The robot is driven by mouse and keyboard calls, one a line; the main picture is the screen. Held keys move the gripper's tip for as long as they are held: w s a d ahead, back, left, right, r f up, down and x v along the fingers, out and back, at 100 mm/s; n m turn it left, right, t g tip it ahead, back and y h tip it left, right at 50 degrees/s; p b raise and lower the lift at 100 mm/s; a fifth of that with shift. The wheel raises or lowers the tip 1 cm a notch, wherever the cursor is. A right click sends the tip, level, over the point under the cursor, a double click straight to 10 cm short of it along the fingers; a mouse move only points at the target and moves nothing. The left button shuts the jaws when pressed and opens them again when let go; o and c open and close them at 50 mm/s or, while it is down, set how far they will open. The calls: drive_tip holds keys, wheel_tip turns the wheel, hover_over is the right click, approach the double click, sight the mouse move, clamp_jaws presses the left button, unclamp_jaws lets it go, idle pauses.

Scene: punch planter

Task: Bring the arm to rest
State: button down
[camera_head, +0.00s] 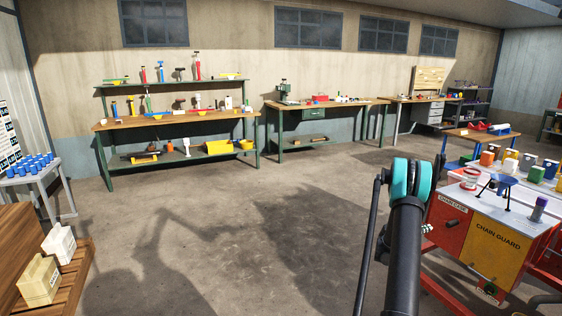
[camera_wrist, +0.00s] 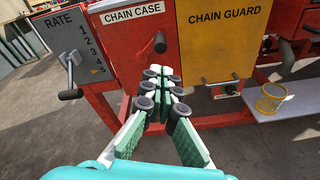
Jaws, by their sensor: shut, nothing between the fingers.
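My gripper (camera_wrist: 161,88) is shut and empty in the wrist view, its green-padded fingers together. It points at the front of a red machine, and I cannot tell the exact gap between them. The machine has a red panel marked CHAIN CASE (camera_wrist: 130,40) and a yellow panel marked CHAIN GUARD (camera_wrist: 222,45). In the head view my arm (camera_head: 405,235) rises at the right of the middle, beside the machine's CHAIN CASE side (camera_head: 446,222). My gripper is hidden in the head view.
The RATE lever (camera_wrist: 70,75) sticks out at the machine's left. A yellow cup (camera_wrist: 270,97) stands on a low shelf (camera_wrist: 285,108) at right. A blue-topped stool-like piece (camera_head: 506,184) stands on the machine. The concrete floor (camera_head: 230,240) is clear in front of the benches (camera_head: 175,120).

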drive_tip(key=s+a+r+m+y, duration=0.25)
drive_tip(key=s+a+r, duration=0.2)
drive_tip(key=a, duration=0.35)
drive_tip(key=s+a+r+m+g+y, duration=0.1)
drive_tip(key=s+a+r+m+y, duration=0.15)
drive_tip(key=s+a+m, duration=0.35)
drive_tip(key=s+a+r+m+y, duration=0.2)
drive_tip(key=s+a+r, duration=0.25)
drive_tip(key=a, duration=0.45)
drive_tip(key=s+a+f+m+y, duration=0.2)
drive_tip(key=s+a+m+y, duration=0.2)
drive_tip(key=s+a, duration=0.8)
drive_tip(key=s+a+f+m+g+y, duration=0.1)
drive_tip(key=s+a+m+y, duration=0.2)
drive_tip(key=s+a, duration=0.8)
drive_tip(key=s, duration=0.4)
drive_tip(key=shift+a+f+m+y, duration=0.35)
drive_tip(key=shift+y, duration=0.05)
drive_tip(key=shift+s+d, duration=0.1)
drive_tip(key=shift+d, duration=0.05)
